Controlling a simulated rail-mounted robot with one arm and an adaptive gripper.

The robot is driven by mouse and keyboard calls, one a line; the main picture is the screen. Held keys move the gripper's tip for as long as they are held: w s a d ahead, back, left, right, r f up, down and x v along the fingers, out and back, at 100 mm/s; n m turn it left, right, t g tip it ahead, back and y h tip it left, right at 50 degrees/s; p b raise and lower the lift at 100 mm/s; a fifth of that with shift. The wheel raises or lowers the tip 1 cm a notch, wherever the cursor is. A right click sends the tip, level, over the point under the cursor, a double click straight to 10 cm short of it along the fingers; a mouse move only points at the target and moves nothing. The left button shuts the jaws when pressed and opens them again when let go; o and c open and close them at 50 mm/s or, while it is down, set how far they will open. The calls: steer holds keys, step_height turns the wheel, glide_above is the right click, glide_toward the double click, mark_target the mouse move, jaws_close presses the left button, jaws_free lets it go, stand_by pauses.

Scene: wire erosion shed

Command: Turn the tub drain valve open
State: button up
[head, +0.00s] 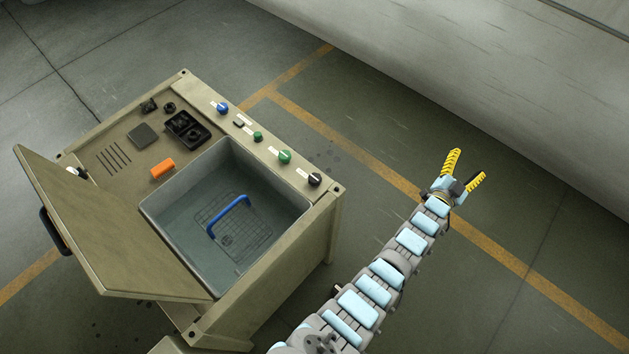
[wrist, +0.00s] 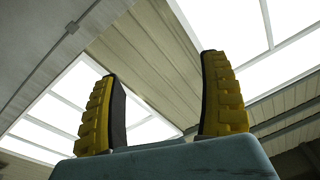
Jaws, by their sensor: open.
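The tub (head: 170,205) is a grey open basin sunk into a beige machine cabinet, in the left half of the head view. A row of knobs runs along the cabinet's right-hand top edge: a blue knob (head: 222,108), a small dark green knob (head: 257,136), a larger green knob (head: 285,156) and a black knob (head: 315,179). Their labels are too small to read, so I cannot tell which is the drain valve. My gripper (head: 467,166) is open and empty, well right of the cabinet. In the wrist view its yellow fingers (wrist: 160,70) stand apart with nothing between them.
A blue handle on a wire basket (head: 228,214) sits in the tub. An orange block (head: 162,168) and a black tray (head: 187,130) lie on the cabinet top. The cabinet's door panel (head: 110,225) stands open at left. Floor between cabinet and gripper is clear.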

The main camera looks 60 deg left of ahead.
steer(key=w+a+f+g+b, duration=0.2)
steer(key=a+f+g, duration=0.25)
steer(key=a, duration=0.45)
steer(key=s+a+f+g+h+b, duration=0.1)
steer(key=s+a+f+g+b, duration=0.2)
steer(key=a, duration=0.7)
steer(key=r+m+g+h+b, duration=0.2)
steer(key=g+h+b, duration=0.45)
steer(key=g, duration=0.45)
glide_above(314, 178)
steer(key=shift+f+b, duration=1.15)
steer(key=shift+f, duration=7.45)
